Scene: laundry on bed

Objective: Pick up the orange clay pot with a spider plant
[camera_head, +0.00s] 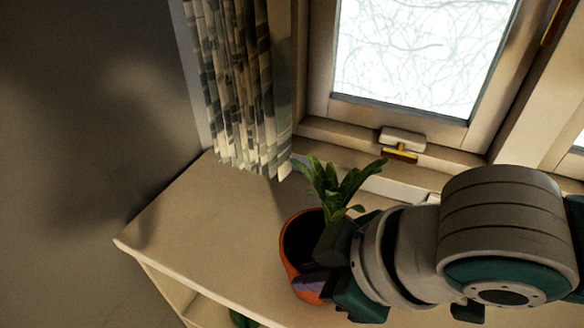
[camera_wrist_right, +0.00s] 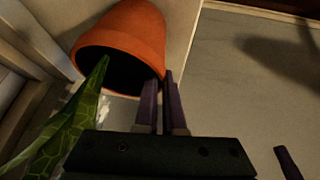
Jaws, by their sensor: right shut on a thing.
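The orange clay pot (camera_head: 288,262) stands near the front edge of the light shelf top in the head view. The green spider plant (camera_head: 335,185) rises from the pot's back right side. The pot also shows in the right wrist view (camera_wrist_right: 125,32), with long green leaves (camera_wrist_right: 75,125) at the left. My right gripper (camera_head: 318,282) reaches in from the right, with its purple fingers (camera_wrist_right: 162,100) shut on the pot's rim. The gripper and wrist hide the pot's right side. I cannot tell whether the pot is lifted. My left gripper is out of view.
The shelf top (camera_head: 200,230) is clear to the left of the pot. A patterned curtain (camera_head: 235,90) hangs behind it. A window (camera_head: 420,50) with a latch (camera_head: 402,144) is at the back. Another green leaf (camera_head: 243,319) shows below the shelf's front edge.

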